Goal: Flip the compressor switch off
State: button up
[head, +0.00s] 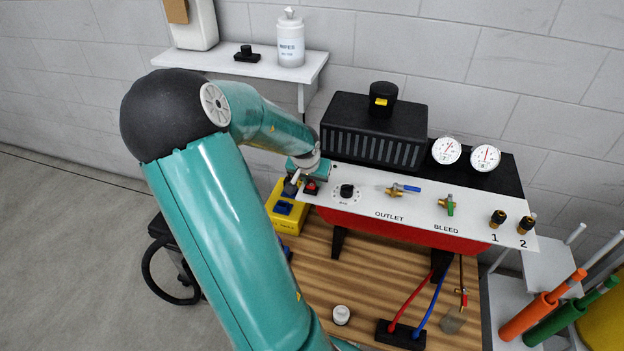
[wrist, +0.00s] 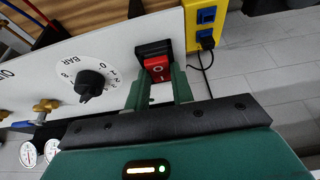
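The compressor switch (head: 311,187) is a small red rocker in a black housing at the left end of the white panel. In the wrist view the red rocker (wrist: 158,68) shows an O and an I mark. My gripper (wrist: 160,80) has its two green fingers apart, with the rocker seen between and just beyond their tips. I cannot tell whether a finger touches it, nor clearly which side is pressed. In the head view my gripper (head: 296,178) is at the panel's left end, beside the switch, its fingers partly hidden.
Right of the switch are a black BAR knob (head: 347,191), a blue-handled outlet valve (head: 403,188) and a green-handled bleed valve (head: 449,204). The black compressor housing (head: 365,135) rises behind the panel. A yellow socket box (head: 286,212) is close on the left.

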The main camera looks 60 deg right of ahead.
jog(key=shift+s+a+f+h, duration=0.1)
jog(key=shift+a+f+h, duration=0.1)
jog(key=shift+h, duration=0.6)
jog(key=shift+s+a+f+h, duration=0.1)
jog(key=shift+a+h, duration=0.1)
jog(key=shift+h, duration=0.6)
jog(key=shift+w+t+h, duration=0.1)
jog(key=shift+t+h, duration=0.2)
jog(key=shift+a, duration=0.1)
jog(key=o, duration=1)
jog(key=shift+r, duration=0.1)
